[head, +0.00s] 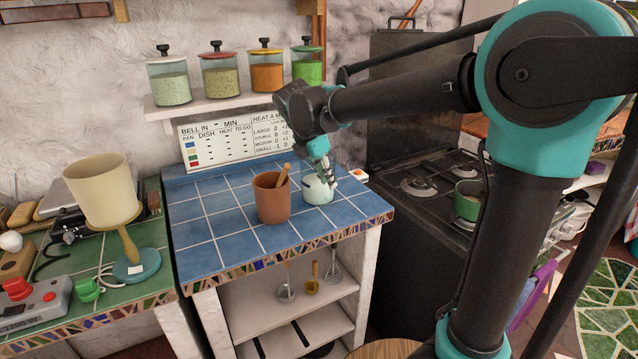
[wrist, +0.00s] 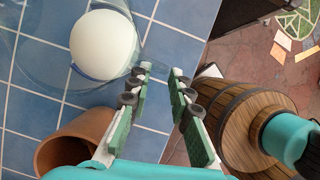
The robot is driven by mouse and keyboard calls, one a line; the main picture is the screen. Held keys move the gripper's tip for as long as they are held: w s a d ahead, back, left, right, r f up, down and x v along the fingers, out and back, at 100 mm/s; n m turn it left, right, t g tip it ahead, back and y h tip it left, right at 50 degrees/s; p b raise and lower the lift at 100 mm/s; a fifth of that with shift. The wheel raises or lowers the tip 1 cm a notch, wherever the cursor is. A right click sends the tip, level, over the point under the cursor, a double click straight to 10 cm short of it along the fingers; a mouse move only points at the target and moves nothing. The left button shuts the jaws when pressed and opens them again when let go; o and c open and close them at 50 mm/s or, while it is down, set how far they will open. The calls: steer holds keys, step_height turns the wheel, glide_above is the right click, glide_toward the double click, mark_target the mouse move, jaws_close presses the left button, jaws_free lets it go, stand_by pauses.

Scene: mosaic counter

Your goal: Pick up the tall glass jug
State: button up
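The glass jug (head: 318,190) stands on the blue-tiled counter, to the right of a brown pot; it looks clear, with something pale showing in or through it and a dark blue band. In the wrist view the jug (wrist: 40,75) is a faint clear outline around a round white shape (wrist: 104,45). My gripper (head: 338,174) is over the jug and partly hides it in the head view. In the wrist view my gripper (wrist: 161,71) has its fingers apart, with the left fingertip near the clear outline. I see nothing held between the fingers.
The brown clay pot (head: 272,198) with a wooden utensil stands close on the left. Lidded jars (head: 220,76) line the shelf behind. A dark stove (head: 410,185) adjoins on the right. The counter's left tiles are clear; its mosaic edge (head: 290,254) faces the front.

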mark_target(331, 200)
steer(key=shift+x, duration=2.65)
steer(key=shift+s, duration=0.2)
jaws_close()
